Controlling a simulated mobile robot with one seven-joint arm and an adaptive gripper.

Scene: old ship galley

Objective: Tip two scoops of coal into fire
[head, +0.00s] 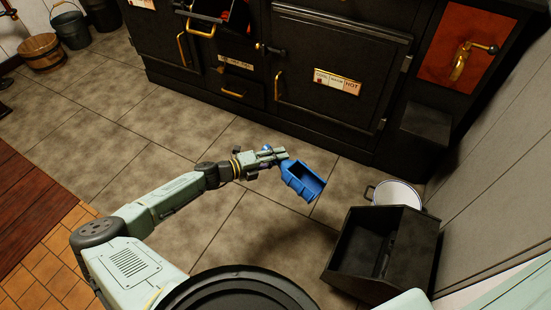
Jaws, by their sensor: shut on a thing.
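In the head view my gripper (275,156) is shut on a blue scoop (295,181), holding it above the floor tiles in front of the stove. The scoop's open side faces up and right; its inside looks dark, and I cannot tell whether coal is in it. A black coal box (345,255) with an open, sloped top stands at the lower right; its inside is dark and its contents are unclear. The black stove (290,80) runs along the back. Its open fire door (215,12) at the top shows a little orange-red inside, partly cut off by the frame.
A white pot (398,195) stands behind the coal box. A brass tap (462,62) sits on a red panel at the right. A wooden tub (42,52) and dark buckets (71,28) stand at the far left. The floor between me and the stove is clear.

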